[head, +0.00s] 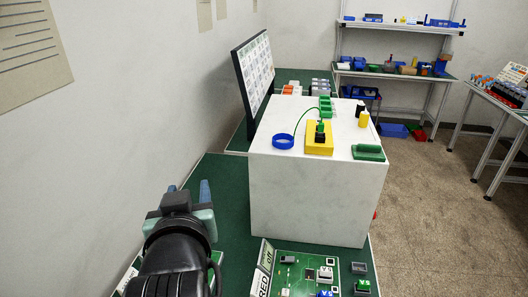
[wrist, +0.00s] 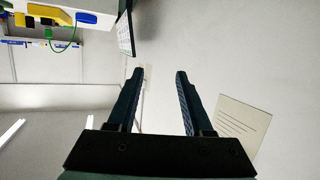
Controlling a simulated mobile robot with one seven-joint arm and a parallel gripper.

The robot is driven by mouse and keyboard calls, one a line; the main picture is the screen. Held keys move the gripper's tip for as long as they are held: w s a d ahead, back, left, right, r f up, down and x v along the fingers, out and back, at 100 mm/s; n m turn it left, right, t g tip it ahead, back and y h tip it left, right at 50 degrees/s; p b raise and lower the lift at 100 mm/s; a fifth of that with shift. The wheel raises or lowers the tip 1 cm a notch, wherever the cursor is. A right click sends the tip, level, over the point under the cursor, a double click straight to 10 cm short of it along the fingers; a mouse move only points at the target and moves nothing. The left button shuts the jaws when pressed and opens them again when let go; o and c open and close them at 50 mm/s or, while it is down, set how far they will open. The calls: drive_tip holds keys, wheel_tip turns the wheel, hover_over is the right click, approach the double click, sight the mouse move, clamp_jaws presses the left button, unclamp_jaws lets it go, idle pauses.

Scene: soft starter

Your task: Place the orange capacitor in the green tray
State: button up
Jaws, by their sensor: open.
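My gripper (head: 188,190) is open and empty at the lower left of the head view, left of the white block and well apart from it. Its two spread fingers also show in the wrist view (wrist: 160,76), with only wall between them. A small yellow-orange cylinder (head: 363,119) stands upright on the white block's top near its right edge; I cannot tell whether it is the orange capacitor. A small green tray (head: 368,153) lies at the block's front right corner. A divided green holder (head: 325,106) sits at the block's back edge. I cannot tell which is the green tray.
The white block (head: 305,205) is a tall obstacle. It also bears a yellow base (head: 319,150) with a green cable and a blue ring (head: 283,141). A tilted panel (head: 255,75) stands behind it. A green circuit board (head: 310,272) lies in front.

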drive_tip(key=s+d+r+m+t+h, duration=0.1)
drive_tip(key=d+r+t, duration=0.25)
drive_tip(key=r, duration=0.45)
drive_tip(key=d+r+m+t+h, duration=0.1)
drive_tip(key=d+r+t, duration=0.3)
drive_tip(key=r, duration=0.5)
drive_tip(key=s+d+r+m+t+h, duration=0.1)
drive_tip(key=s+d+r+t, duration=0.1)
drive_tip(key=s+d+r, duration=0.2)
drive_tip(key=s+d+r+t+h, duration=0.1)
drive_tip(key=s+d+r+t, duration=0.2)
drive_tip(key=s+r, duration=0.3)
wheel_tip(320, 180, up, 4)
drive_tip(key=shift+s+d+r+m+t, duration=0.25)
drive_tip(key=shift+s+d+m+t, duration=0.1)
drive_tip(key=shift+s+d+m, duration=0.1)
